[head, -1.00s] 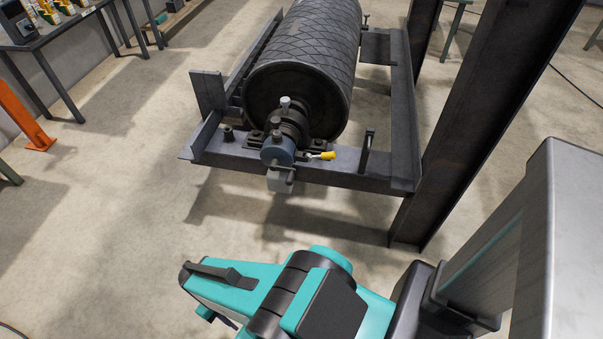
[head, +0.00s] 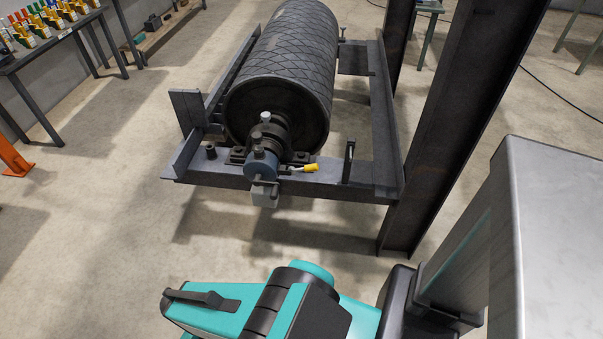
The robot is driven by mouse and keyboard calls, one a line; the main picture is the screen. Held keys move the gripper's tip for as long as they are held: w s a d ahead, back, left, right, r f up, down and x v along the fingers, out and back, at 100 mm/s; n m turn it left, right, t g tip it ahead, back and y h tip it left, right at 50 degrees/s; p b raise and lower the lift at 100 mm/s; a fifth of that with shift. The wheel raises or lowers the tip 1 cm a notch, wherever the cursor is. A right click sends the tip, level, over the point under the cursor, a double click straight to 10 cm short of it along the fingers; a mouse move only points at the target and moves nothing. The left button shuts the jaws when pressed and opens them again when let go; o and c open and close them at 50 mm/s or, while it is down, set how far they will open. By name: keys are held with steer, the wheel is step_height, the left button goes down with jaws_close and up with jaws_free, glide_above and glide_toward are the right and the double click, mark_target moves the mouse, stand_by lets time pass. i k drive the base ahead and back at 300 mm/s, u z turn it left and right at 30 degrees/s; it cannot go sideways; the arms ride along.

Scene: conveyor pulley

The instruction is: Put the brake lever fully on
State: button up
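The brake lever (head: 304,168) is a short metal rod with a yellow grip. It sticks out to the right from the blue-grey round housing (head: 262,165) at the near end of the pulley shaft, lying about level just above the frame's front beam. The pulley drum (head: 285,80) is dark with a diamond-patterned cover and sits in the frame behind the housing. My teal and black arm is at the bottom of the head view, well short of the lever. My gripper's fingers cannot be made out, and nothing of mine touches the lever.
The dark steel frame (head: 330,185) carries the pulley, with an upright bracket (head: 348,162) right of the lever. A steel column (head: 440,140) stands at the frame's right. A bench (head: 60,50) with coloured items is at the upper left. The floor before the frame is clear.

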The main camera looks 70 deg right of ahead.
mark_target(314, 167)
steer(key=u, duration=0.4)
steer(key=k, duration=1)
steer(key=u, duration=1.1)
steer(key=k, duration=0.15)
steer(key=z, duration=2.5)
steer(key=i, duration=0.1)
steer(key=z, duration=0.4)
